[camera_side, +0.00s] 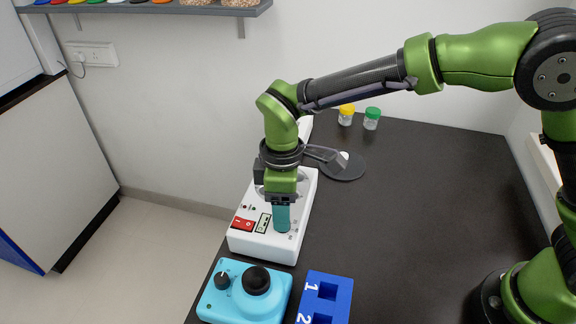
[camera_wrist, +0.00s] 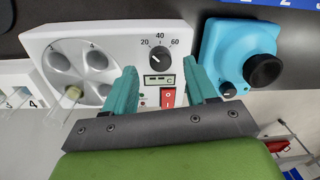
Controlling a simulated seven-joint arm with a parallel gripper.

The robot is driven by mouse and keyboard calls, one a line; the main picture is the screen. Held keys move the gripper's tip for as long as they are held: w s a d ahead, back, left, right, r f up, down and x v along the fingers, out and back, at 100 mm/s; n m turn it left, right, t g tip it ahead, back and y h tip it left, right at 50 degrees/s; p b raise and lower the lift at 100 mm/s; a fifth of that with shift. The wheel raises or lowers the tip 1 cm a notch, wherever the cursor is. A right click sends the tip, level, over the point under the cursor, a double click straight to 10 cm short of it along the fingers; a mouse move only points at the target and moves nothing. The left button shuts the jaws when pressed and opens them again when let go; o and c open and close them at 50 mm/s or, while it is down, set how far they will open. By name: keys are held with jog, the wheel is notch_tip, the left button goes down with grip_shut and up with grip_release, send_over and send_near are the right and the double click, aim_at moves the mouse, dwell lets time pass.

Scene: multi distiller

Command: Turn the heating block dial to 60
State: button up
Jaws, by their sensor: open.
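The white heating block (camera_side: 262,243) stands on the dark table below my gripper (camera_side: 282,228). In the wrist view the block (camera_wrist: 112,35) shows its black dial (camera_wrist: 160,62), with the scale marks 20, 40 and 60 around its upper side. The pointer's exact setting is too small to read. My gripper (camera_wrist: 164,72) is open, its two teal fingers on either side of the dial, apart from it in the picture. Contact or height cannot be judged. In the side view the fingers hide the dial.
A red switch (camera_wrist: 168,98) and a small display (camera_wrist: 159,80) sit beside the dial. A light-blue device (camera_side: 222,306) with a black knob and a blue rack (camera_side: 342,288) stand in front. Yellow-capped (camera_side: 346,114) and green-capped (camera_side: 371,118) jars stand behind. The table's right side is clear.

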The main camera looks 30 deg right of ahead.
jog(key=shift+f, duration=1.4)
jog(key=shift+c, duration=0.3)
grip_shut()
